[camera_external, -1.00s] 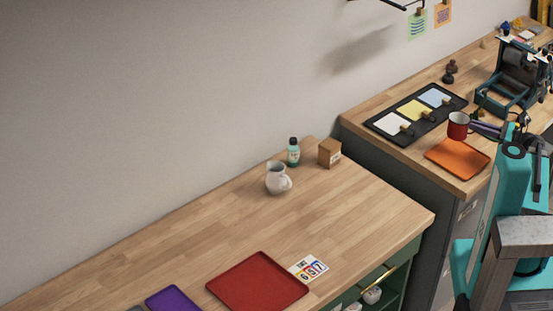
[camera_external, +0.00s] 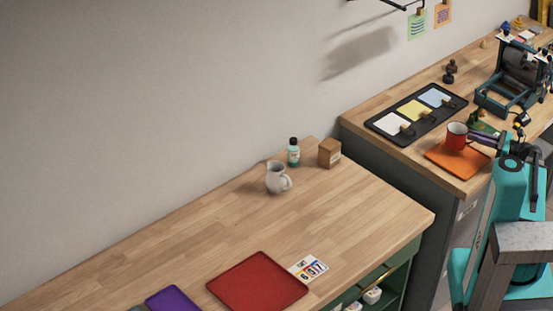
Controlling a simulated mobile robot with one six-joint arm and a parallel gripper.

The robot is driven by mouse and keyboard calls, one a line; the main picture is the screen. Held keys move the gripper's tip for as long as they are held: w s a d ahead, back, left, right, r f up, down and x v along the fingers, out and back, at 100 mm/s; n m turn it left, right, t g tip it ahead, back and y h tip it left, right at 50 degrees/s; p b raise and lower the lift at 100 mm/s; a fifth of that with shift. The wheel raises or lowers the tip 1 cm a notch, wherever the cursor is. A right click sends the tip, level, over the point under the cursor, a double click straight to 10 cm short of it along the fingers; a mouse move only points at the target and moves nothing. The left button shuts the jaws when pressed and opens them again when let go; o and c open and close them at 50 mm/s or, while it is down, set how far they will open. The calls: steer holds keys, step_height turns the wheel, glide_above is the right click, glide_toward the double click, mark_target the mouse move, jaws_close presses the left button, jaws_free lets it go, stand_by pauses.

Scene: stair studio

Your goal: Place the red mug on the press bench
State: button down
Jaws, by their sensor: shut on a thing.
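The red mug (camera_external: 455,137) is upright at the orange mat (camera_external: 440,157) on the right-hand bench (camera_external: 372,139), which bears a press. My gripper (camera_external: 472,138) is shut on the mug from its right side. The mug's base appears at or very close to the orange mat; I cannot tell whether it touches. My arm reaches in from the right and hides the mat's right part.
A dark press (camera_external: 510,85) stands at the back right.

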steer(key=shift+f+b, duration=0.75)
steer(key=shift+f, duration=0.35)
steer(key=shift+f, duration=0.3)
steer(key=c, duration=1.7)
jaws_free()
steer(key=shift+c, duration=0.2)
steer(key=shift+d, duration=0.15)
steer(key=b+v, duration=0.1)
steer(key=v, duration=1.2)
steer(key=shift+s+d+b, duration=0.15)
steer(key=shift+d+b, duration=0.1)
steer(key=shift+b, duration=0.15)
